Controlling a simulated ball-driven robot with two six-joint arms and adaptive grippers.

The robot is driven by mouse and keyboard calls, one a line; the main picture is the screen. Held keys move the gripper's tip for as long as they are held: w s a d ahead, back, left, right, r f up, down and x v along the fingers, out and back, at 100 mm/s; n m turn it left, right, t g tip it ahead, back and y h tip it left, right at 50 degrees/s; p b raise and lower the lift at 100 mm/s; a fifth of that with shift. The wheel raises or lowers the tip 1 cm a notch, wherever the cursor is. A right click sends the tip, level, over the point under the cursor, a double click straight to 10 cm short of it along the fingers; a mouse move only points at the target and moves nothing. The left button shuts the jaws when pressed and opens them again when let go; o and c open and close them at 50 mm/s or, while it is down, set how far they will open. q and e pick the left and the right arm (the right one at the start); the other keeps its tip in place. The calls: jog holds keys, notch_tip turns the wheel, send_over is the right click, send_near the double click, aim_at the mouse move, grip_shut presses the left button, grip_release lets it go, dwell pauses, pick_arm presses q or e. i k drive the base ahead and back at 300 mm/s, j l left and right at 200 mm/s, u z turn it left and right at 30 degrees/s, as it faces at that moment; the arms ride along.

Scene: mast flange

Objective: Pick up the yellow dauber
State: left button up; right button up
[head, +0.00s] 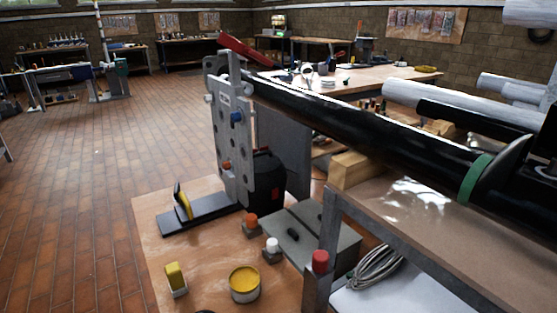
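A small upright yellow block with a pale lower edge (175,278) stands near the front left of the low wooden table; it looks like the yellow dauber. A round tub with yellow contents (244,284) stands to its right, apart from it. Another yellow piece (183,202) stands upright on a flat black base (205,220) farther back, partly against a dark plate. Neither of my grippers can be made out in the head view, and nothing is seen touching the yellow block.
A long black mast (370,125) crosses from the right to a grey holed flange plate (232,150). Tiled floor is open left.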

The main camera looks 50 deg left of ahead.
aim_at(179, 287)
jog(key=u, duration=2.15)
